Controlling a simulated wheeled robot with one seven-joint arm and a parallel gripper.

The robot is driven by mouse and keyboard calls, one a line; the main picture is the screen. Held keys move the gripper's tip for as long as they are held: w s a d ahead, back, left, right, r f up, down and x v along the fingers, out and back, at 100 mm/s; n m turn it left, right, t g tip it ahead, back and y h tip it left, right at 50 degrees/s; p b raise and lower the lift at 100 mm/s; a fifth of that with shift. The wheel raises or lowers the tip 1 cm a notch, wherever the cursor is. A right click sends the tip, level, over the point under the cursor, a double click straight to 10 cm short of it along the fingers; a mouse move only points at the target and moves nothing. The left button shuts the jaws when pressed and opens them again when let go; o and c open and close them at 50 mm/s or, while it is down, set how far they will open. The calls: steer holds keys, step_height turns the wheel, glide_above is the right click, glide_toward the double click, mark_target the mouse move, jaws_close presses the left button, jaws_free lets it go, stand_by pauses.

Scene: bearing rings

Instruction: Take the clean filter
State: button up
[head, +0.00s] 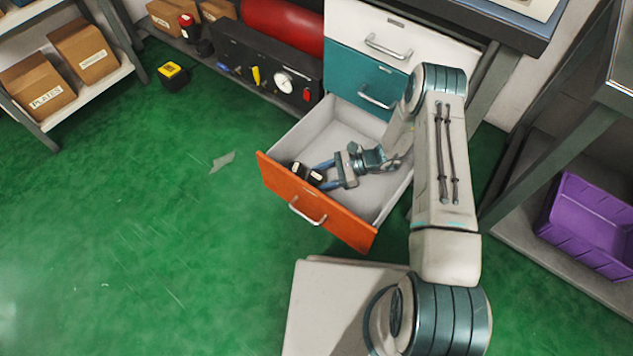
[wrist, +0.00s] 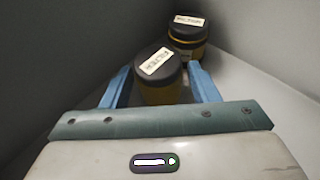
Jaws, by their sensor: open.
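A canister with a black lid, a yellowish body and a label reading FILTER (wrist: 158,92) stands between the two blue fingers of my gripper (wrist: 160,84) in the wrist view. The fingers are apart, one on each side of it, with no clear grip. A second black-lidded yellow canister (wrist: 187,44) stands just beyond it; its label is too small to read surely. In the head view my gripper (head: 322,173) reaches low into the open orange-fronted drawer (head: 330,222). The near canister (head: 317,178) and the far canister (head: 298,169) show as dark lids by the fingertips.
Grey drawer walls rise close on both sides of my gripper. A teal drawer (head: 350,75) and a white drawer (head: 395,35) above are shut. A purple crate (head: 590,225) sits on a shelf at right. Green floor (head: 130,220) is open at left.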

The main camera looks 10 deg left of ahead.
mark_target(311, 181)
steer(key=b+x, duration=0.1)
steer(key=x, duration=0.2)
steer(key=shift+s+a+f, duration=0.1)
steer(key=shift+a+f, duration=0.1)
steer(key=shift+a, duration=0.05)
steer(key=c, duration=0.8)
steer(key=shift+o, duration=0.2)
steer(key=shift+r, duration=0.1)
